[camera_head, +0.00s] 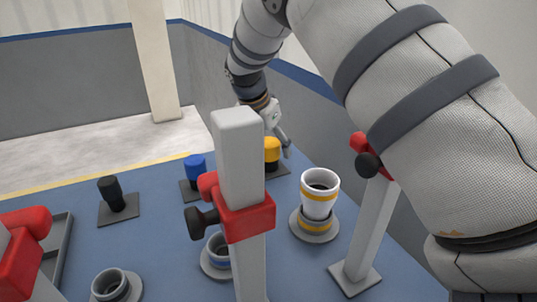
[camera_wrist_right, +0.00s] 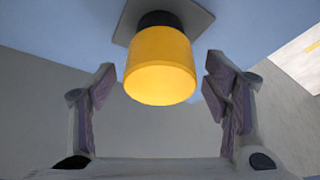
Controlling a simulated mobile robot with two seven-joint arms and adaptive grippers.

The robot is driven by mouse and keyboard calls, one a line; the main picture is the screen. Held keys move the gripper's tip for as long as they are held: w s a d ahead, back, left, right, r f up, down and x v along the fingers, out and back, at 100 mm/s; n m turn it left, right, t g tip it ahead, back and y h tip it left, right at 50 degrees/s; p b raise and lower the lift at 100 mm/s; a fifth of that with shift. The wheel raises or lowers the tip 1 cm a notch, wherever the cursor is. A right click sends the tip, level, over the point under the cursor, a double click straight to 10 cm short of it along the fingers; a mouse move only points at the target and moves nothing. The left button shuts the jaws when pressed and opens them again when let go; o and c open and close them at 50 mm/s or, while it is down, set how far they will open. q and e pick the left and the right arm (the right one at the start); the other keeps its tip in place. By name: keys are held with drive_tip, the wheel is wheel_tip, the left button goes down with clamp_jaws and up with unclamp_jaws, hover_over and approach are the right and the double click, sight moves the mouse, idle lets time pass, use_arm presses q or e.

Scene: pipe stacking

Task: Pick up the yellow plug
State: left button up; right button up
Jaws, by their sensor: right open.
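The yellow plug (camera_head: 272,150) stands on a dark square base at the far side of the blue table, partly hidden behind a grey post. In the right wrist view the yellow plug (camera_wrist_right: 160,66) shows large, with its black lower part on a grey plate (camera_wrist_right: 190,14). My right gripper (camera_head: 284,140) is at the plug, reaching in from above. In the wrist view its two fingers (camera_wrist_right: 160,86) are spread on either side of the plug, with gaps visible and no grip on it. My left gripper does not show.
A grey post with a red clamp (camera_head: 245,218) stands in front of the plug. A white cup-like pipe (camera_head: 320,195) sits on a yellow-banded base, beside another post (camera_head: 367,235). A blue plug (camera_head: 195,166) and a black plug (camera_head: 112,192) stand left.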

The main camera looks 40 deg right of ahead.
drive_tip(key=c, duration=1.3)
drive_tip(key=shift+r, duration=0.1)
wheel_tip(320, 180, up, 3)
drive_tip(key=shift+w+r, duration=0.1)
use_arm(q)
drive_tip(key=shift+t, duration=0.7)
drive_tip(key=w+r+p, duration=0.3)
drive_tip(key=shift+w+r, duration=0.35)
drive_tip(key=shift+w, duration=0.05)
use_arm(e)
drive_tip(key=s+a+r, duration=0.9)
drive_tip(key=s, duration=0.1)
drive_tip(key=shift+s+a+r, duration=0.25)
drive_tip(key=shift+s+r, duration=0.05)
drive_tip(key=shift+r, duration=0.05)
